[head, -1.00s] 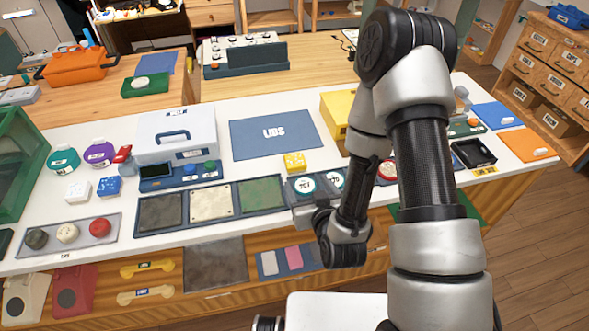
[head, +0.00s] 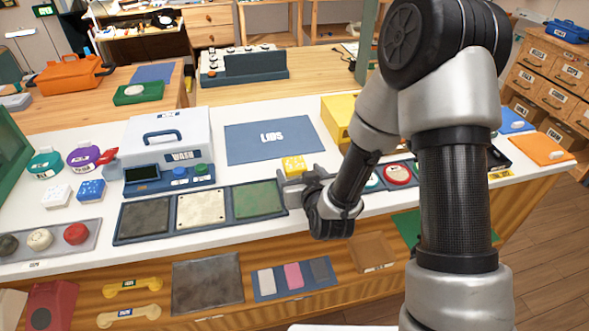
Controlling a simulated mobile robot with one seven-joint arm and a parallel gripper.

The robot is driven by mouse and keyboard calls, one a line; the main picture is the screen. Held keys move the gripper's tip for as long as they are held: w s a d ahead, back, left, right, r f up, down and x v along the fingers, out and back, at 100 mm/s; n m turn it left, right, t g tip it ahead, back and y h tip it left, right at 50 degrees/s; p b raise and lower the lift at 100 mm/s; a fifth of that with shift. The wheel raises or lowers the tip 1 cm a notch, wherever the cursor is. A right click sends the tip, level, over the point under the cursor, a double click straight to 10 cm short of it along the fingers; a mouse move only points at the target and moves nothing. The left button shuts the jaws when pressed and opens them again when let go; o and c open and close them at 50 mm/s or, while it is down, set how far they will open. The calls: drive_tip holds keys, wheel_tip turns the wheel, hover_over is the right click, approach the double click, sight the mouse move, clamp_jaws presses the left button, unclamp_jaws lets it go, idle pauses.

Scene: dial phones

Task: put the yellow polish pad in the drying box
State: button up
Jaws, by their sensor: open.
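A small yellow block with pale dots on top (head: 293,164), which looks like the yellow polish pad, lies on the white counter just below the blue LIDS mat. My gripper (head: 291,188) is open, right by the block's near side; its fingers are small in view and partly hidden by the wrist. I cannot tell whether they touch the block. No box is clearly marked as the drying box.
A tray with dark, cream and green panels (head: 117,238) lies left of my gripper. White (head: 56,196) and blue (head: 91,190) blocks and a grey tray (head: 92,245) of round pieces are further left. The LIDS mat (head: 240,150) is bare.

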sight(296, 167)
drive_tip(key=shift+r+x, duration=0.2)
drive_tip(key=shift+x, duration=2.5)
drive_tip(key=shift+a, duration=0.1)
drive_tip(key=c, duration=1.2)
